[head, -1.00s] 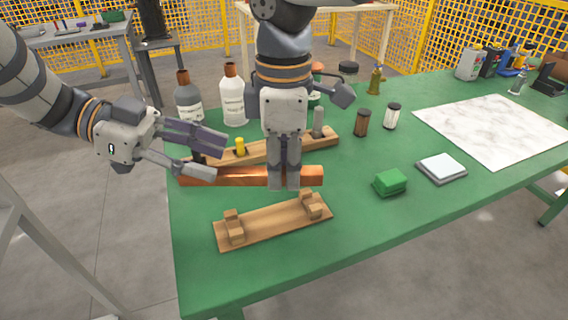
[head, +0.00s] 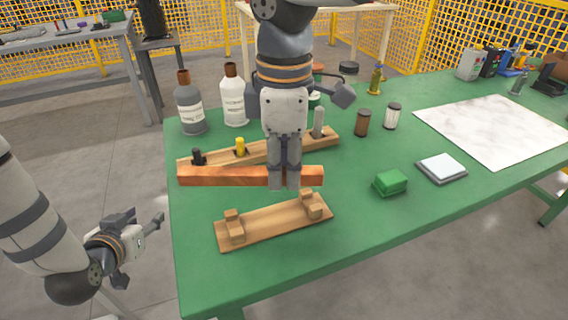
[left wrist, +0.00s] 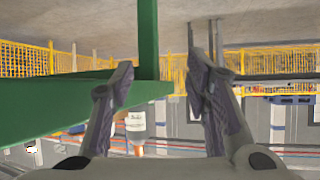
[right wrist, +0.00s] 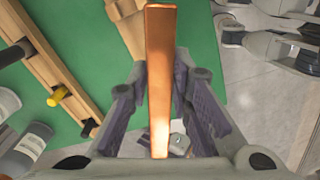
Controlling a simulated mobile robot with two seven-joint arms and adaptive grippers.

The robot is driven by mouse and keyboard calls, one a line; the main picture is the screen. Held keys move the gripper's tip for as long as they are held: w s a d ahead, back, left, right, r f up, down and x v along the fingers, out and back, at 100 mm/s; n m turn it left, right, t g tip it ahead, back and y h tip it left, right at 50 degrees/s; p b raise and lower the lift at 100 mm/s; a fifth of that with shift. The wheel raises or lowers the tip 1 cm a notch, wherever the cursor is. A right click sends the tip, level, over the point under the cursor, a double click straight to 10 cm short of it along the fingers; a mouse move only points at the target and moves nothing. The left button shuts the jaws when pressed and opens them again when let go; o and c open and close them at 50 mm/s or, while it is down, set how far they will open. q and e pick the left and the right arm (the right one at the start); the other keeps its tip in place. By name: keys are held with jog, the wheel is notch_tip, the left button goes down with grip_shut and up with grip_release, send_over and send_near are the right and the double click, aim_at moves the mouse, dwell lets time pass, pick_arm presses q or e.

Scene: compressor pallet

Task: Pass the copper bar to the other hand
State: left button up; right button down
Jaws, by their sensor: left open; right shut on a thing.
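The copper bar (head: 225,176) is a long orange-brown bar held level above the green table. My right gripper (head: 284,186) points down and is shut on the bar right of its middle; the left part of the bar sticks out free. In the right wrist view the bar (right wrist: 161,60) runs lengthwise between the fingers. My left gripper (head: 150,235) is open and empty, off the table's left edge and apart from the bar. In the left wrist view its fingers (left wrist: 165,95) are spread with nothing between them.
A wooden stand with two raised blocks (head: 272,222) lies in front of the bar. Behind the bar is a wooden rack (head: 270,150) with several pegs. Two bottles (head: 234,100) stand at the back left. A green block (head: 390,182) and a square pad (head: 441,168) lie to the right.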

pick_arm(q)
jog(key=s+d+f+g, duration=0.25)
jog(key=s+f, duration=0.25)
jog(key=s, duration=0.3)
jog(key=s+d+f+g, duration=0.1)
jog(key=s+f+g, duration=0.35)
jog(key=s, duration=0.35)
jog(key=s+d+f+g, duration=0.1)
jog(key=s+g, duration=0.2)
jog(key=s, duration=0.6)
jog(key=s+f+g, duration=0.2)
jog(key=s+g, duration=0.1)
jog(key=s, duration=0.7)
jog(key=shift+s+d, duration=0.25)
jog(key=shift+d, duration=0.1)
